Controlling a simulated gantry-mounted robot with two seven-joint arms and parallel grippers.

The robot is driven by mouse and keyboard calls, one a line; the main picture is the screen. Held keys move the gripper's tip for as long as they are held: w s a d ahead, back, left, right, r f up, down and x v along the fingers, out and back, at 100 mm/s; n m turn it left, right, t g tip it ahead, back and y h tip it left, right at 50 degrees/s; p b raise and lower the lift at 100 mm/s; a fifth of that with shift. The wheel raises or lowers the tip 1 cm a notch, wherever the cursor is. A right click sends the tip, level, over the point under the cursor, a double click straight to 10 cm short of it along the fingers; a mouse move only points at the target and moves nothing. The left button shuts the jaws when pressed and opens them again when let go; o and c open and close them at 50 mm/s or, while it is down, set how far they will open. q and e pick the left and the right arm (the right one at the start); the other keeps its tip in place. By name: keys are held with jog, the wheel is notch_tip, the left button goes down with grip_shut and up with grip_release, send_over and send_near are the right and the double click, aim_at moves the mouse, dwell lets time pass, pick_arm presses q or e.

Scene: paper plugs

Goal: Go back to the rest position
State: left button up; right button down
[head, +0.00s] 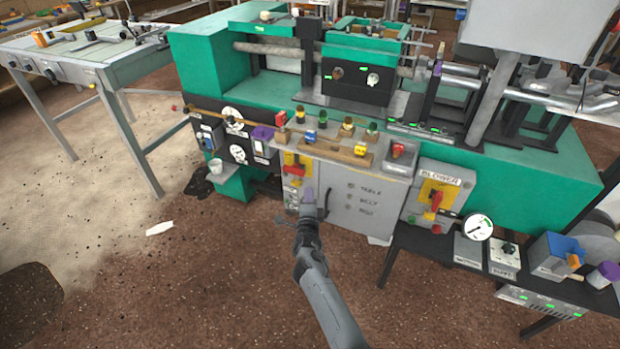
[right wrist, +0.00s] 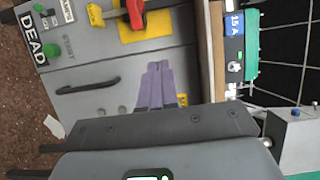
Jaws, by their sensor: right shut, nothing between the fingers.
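My right gripper (head: 308,198) is in front of the grey cabinet (head: 365,200) of the green machine (head: 210,75) in the head view. Its purple fingers are together and empty; they also show in the right wrist view (right wrist: 158,85). There they lie over the grey panel with a black handle (right wrist: 88,86) and a red lever (right wrist: 135,14) on a yellow plate. I cannot tell whether the fingertips touch the panel. My left gripper is not in view.
A shelf of coloured plugs (head: 330,148) juts out above the gripper. A red blower switch (head: 436,200) and a low dark table (head: 420,245) with a gauge (head: 478,227) are to the right. A grey workbench (head: 90,55) stands at left. The brown floor in front is mostly clear.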

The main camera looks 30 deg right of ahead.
jog(key=s+d+r+n+g+y+p, duration=0.1)
jog(key=s+d+n+y+p, duration=0.2)
jog(key=s+n, duration=0.35)
jog(key=s+d+r+n+g+y+p, duration=0.1)
jog(key=s+n+g+y+p, duration=0.1)
jog(key=s+n+p, duration=0.4)
jog(key=s+a+r+n+g+y+p, duration=0.1)
jog(key=s+a+r+n+g+p, duration=0.3)
jog(key=s, duration=0.8)
jog(key=s+a+r+n+g+y+p, duration=0.15)
jog(key=s+a+r+n, duration=0.35)
jog(key=s, duration=0.6)
jog(key=s+a+r+n+g+y+p, duration=0.2)
jog(key=s+a+r+n+g+p, duration=0.25)
jog(key=s, duration=0.75)
notch_tip(320, 180, up, 34)
jog(key=t+p, duration=0.1)
jog(key=p, duration=3.3)
jog(key=shift+w+a+r+p, duration=0.25)
jog(key=shift+a+p, duration=0.05)
jog(key=shift+a, duration=0.1)
